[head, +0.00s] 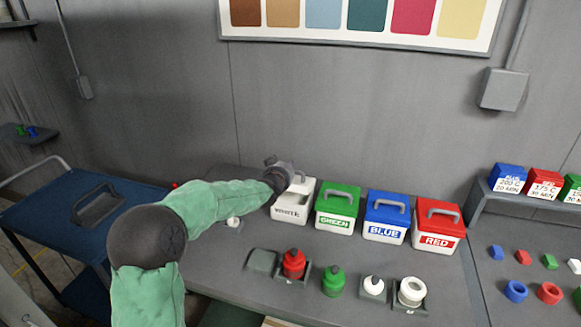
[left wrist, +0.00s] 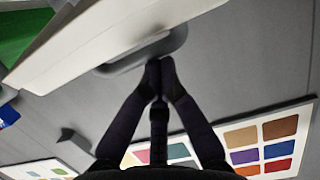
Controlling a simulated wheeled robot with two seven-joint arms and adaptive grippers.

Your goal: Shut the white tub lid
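The white tub (head: 291,213) stands at the left end of a row of tubs on the bench. Its lid (head: 306,186) looks tilted up at the back, with the handle higher than on the other tubs. In the left wrist view the lid (left wrist: 70,45) is a pale slab across the top, with a grey handle (left wrist: 180,40). My left gripper (head: 291,176) is behind the tub, by the lid. In the left wrist view its fingertips (left wrist: 160,66) are together at the handle; I cannot tell if they touch it. My right gripper is out of view.
Green (head: 337,210), blue (head: 384,219) and red (head: 437,229) lidded tubs stand to the right, close by. Red (head: 293,264) and green (head: 333,281) bottles and white containers stand in front. A blue cart (head: 45,215) is at left.

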